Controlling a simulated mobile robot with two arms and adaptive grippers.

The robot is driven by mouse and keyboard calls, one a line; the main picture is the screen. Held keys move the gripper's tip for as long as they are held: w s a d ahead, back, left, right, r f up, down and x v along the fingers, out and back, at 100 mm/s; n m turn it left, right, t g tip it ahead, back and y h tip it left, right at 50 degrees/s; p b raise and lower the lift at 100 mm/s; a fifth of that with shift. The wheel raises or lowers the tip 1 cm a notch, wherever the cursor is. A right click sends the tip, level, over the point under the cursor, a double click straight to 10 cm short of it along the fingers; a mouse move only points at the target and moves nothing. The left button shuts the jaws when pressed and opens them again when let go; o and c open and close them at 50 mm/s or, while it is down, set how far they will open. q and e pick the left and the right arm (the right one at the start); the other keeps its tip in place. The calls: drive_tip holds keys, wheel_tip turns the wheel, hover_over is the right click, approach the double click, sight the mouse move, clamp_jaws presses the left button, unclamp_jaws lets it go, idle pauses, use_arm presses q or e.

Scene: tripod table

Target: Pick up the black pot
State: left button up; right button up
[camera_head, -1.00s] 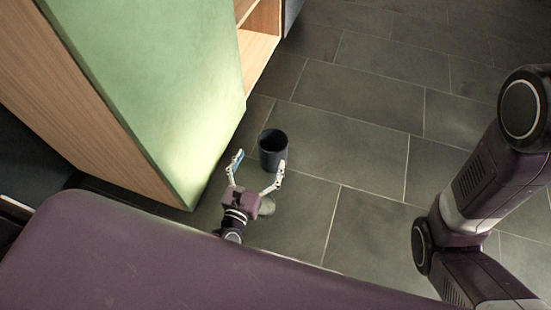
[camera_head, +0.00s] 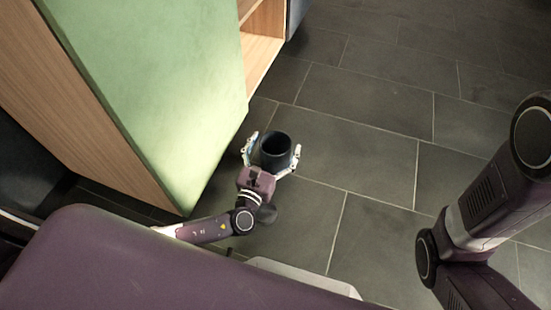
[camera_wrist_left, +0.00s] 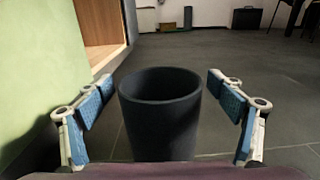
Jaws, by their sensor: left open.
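The black pot (camera_head: 275,151) is a dark, open-topped cylinder standing upright on the tiled floor. My left gripper (camera_head: 272,149) is open, with one finger on each side of the pot. In the left wrist view, the pot (camera_wrist_left: 160,115) stands between the blue-padded fingers of my left gripper (camera_wrist_left: 163,105). A gap shows between the pot and the pads on both sides. The pot's lower part is hidden by the gripper body. My right arm shows at the right of the head view, but its gripper is out of view.
A green-sided cabinet (camera_head: 160,90) with wooden shelves (camera_head: 262,55) stands close to the left of the pot. The grey tiled floor (camera_head: 370,150) is clear to the right. In the left wrist view, a dark case (camera_wrist_left: 246,18) sits far back by the wall.

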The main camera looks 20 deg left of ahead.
use_arm(q)
drive_tip(key=shift+c, duration=0.2)
drive_tip(key=c, duration=1.5)
drive_tip(key=shift+c, duration=0.5)
drive_tip(key=shift+r, duration=0.1)
